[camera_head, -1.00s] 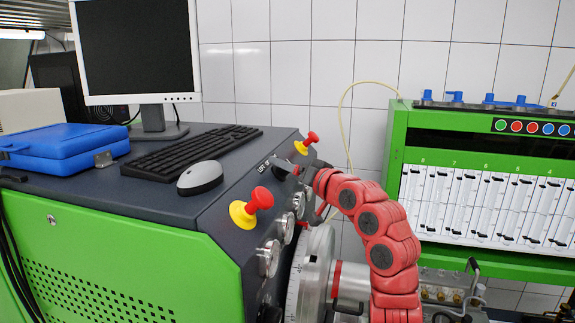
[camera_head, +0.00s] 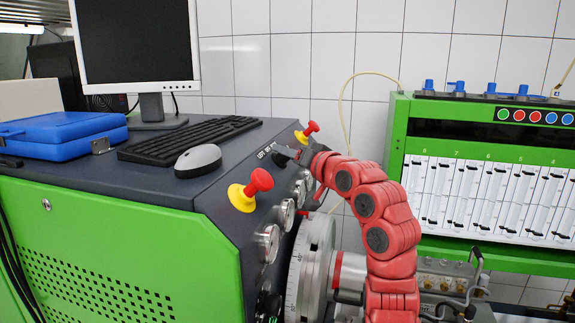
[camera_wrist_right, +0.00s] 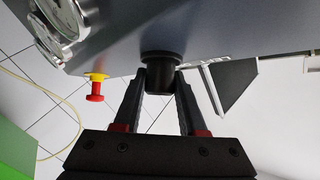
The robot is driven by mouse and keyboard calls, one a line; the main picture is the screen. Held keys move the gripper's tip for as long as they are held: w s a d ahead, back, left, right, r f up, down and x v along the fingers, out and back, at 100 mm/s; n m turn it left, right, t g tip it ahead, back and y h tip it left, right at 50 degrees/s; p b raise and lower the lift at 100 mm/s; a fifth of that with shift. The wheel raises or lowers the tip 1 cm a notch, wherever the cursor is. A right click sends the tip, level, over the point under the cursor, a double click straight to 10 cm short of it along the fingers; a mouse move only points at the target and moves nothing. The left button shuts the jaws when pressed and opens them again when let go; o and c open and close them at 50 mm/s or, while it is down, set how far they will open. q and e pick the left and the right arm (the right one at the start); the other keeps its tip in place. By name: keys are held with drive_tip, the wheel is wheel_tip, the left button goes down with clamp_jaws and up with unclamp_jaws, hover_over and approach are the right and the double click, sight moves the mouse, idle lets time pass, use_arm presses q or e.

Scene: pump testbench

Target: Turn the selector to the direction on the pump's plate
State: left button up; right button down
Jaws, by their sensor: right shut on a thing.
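The selector is a round black knob (camera_wrist_right: 161,64) on the grey slanted panel, seen in the right wrist view. My right gripper (camera_wrist_right: 160,82) is shut on it, with one dark finger on each side. In the head view my red right arm reaches up from below, and my right gripper (camera_head: 291,155) is at the panel's upper edge beside a small label (camera_head: 266,152) with direction words. The knob is not clear there. I cannot make out a pump plate to read. My left gripper is not in view.
Two red-and-yellow buttons stick out from the panel, one near (camera_head: 251,189) and one far (camera_head: 307,132). Gauges (camera_head: 283,215) and a large graduated wheel (camera_head: 311,265) lie along the bench front. A keyboard (camera_head: 188,139), mouse (camera_head: 198,161) and blue case (camera_head: 64,134) sit on top.

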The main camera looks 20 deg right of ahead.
drive_tip(key=m+h+b, duration=0.1)
drive_tip(key=b, duration=0.2)
drive_tip(key=m+h+b, duration=0.1)
drive_tip(key=m+b, duration=0.1)
drive_tip(key=b, duration=0.1)
drive_tip(key=shift+a+f+g+h, duration=0.15)
drive_tip(key=shift+f+g+h, duration=0.05)
drive_tip(key=shift+g+h, duration=0.1)
drive_tip(key=shift+r+m+h+b, duration=0.1)
drive_tip(key=shift+m+h+b, duration=0.2)
drive_tip(key=shift+m+h, duration=0.15)
drive_tip(key=shift+r+m+g+h, duration=0.2)
drive_tip(key=shift+m+g+h, duration=0.45)
drive_tip(key=shift+m, duration=0.3)
drive_tip(key=shift+m+g+h+p, duration=0.5)
drive_tip(key=shift+m+g+h, duration=0.45)
drive_tip(key=shift+m, duration=0.45)
drive_tip(key=shift+c, duration=2.4)
unclamp_jaws()
